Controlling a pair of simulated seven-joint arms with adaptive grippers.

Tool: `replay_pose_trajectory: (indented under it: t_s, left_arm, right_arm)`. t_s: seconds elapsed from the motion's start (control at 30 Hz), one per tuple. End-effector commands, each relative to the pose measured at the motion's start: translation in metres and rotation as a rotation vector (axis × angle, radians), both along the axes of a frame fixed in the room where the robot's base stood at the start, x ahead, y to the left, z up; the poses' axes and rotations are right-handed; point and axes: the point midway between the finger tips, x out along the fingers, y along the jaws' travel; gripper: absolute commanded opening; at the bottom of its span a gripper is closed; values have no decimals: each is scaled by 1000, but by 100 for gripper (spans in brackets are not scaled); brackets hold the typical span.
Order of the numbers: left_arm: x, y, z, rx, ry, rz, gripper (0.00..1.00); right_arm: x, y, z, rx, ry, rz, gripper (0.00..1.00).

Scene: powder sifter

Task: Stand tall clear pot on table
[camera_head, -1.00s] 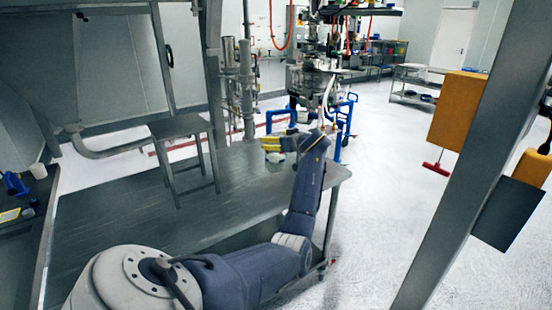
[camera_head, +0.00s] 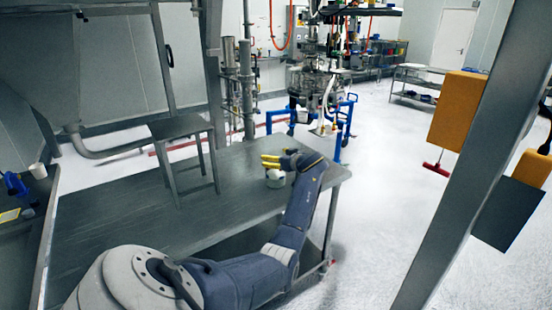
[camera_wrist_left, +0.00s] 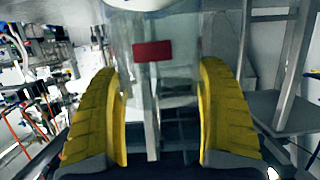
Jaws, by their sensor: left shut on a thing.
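The tall clear pot (camera_wrist_left: 172,45) is see-through with a red label and stands out between my yellow fingers in the left wrist view. White shows at its top edge there. My left gripper (camera_wrist_left: 163,100) is shut on it, one finger on each side. In the head view my left gripper (camera_head: 268,161) is over the right far part of the grey table (camera_head: 120,215). A small whitish part of the pot (camera_head: 275,179) shows just below the fingers. I cannot tell whether its bottom touches the table. My right gripper is not in view.
A small grey metal stand (camera_head: 180,125) is on the table left of the gripper. A steel machine with a blue frame (camera_head: 340,125) stands beyond the table's far right corner. A slanted grey post (camera_head: 455,170) crosses the right side. The table's front left is bare.

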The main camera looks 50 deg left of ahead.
Motion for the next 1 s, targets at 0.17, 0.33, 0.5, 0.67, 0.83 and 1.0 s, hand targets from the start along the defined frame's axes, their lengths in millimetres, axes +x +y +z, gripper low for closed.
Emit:
replay_pose_trajectory:
  t_s: [0.17, 0.33, 0.5, 0.67, 0.83, 1.0]
  left_arm:
    - [0, 0, 1, 1, -1, 0, 29]
    - [0, 0, -2, 0, 0, 0, 87]
    - [0, 0, -2, 0, 0, 0, 100]
    - [0, 0, -1, 0, 0, 0, 100]
    - [0, -6, 2, -1, 0, -1, 100]
    - [-2, -30, 9, -2, -4, -2, 100]
  right_arm:
    - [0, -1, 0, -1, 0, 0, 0]
    - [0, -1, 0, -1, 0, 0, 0]
    - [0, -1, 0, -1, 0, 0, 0]
    - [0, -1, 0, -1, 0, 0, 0]
    - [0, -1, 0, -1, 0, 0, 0]
    - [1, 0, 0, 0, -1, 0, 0]
